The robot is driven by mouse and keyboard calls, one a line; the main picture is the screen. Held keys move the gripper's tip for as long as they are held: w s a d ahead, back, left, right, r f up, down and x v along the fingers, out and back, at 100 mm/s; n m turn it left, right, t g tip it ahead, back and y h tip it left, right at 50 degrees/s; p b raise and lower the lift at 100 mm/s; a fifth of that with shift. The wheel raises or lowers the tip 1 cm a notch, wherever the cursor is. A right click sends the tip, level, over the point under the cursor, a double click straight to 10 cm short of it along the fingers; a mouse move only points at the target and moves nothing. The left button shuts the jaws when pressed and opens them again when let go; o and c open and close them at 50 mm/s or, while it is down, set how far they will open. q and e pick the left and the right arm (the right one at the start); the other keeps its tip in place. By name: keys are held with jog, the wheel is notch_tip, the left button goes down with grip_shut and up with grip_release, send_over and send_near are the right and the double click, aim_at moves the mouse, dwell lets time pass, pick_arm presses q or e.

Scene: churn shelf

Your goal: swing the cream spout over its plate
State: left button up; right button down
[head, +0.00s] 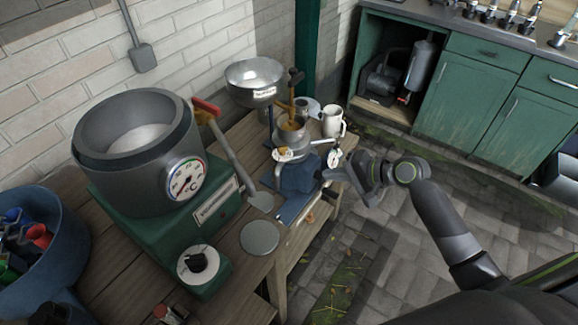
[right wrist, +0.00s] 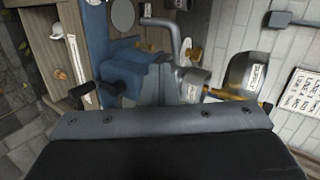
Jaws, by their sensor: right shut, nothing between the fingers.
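The cream separator stands on the wooden bench, with a wide metal bowl (head: 255,80) on top, a grey body (head: 291,132) and a blue base (head: 298,176). A bent grey spout pipe (right wrist: 172,38) comes out of its body in the right wrist view, its free end turned left. A flat round grey plate (head: 259,237) lies on the bench in front; a similar disc (right wrist: 123,14) shows at the top of the right wrist view. My right gripper (head: 334,176) is shut and empty, right beside the blue base; contact cannot be told. My left gripper is out of view.
A large grey heated vat (head: 138,150) on a green base stands left on the bench, with a red-handled scraper (head: 228,150) leaning by it. A white mug (head: 333,122) stands behind the separator. Green cabinets (head: 475,100) line the back; the paved floor to the right is mostly clear.

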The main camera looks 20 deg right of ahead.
jog(key=p, duration=0.2)
send_near(279, 172)
jog(key=x, duration=0.6)
jog(key=shift+w+d+f, duration=0.2)
jog(key=shift+f, duration=0.3)
jog(key=shift+w+a+r+m+t+p, duration=0.1)
jog(key=shift+a+r+m+t+p, duration=0.15)
jog(key=shift+a+m+p, duration=0.25)
jog(key=a+m+h+p, duration=0.1)
jog(key=w+a+m+t+p, duration=0.1)
jog(key=p, duration=0.1)
jog(key=a+m+t+h+p, duration=0.1)
jog(key=p, duration=0.1)
jog(key=shift+w+a+r+h, duration=0.1)
jog(key=shift+w+a+h, duration=0.1)
jog(key=shift+w+h, duration=0.15)
jog(key=shift+w+a+f+m+h+p, duration=0.2)
jog(key=shift+w+a+m+h+p, duration=0.1)
jog(key=shift+w+a, duration=0.25)
jog(key=shift+w+a+f+m+h+p, duration=0.15)
jog(key=shift+w+a+m+p, duration=0.1)
jog(key=shift+w+a, duration=0.25)
jog(key=shift+r, duration=0.1)
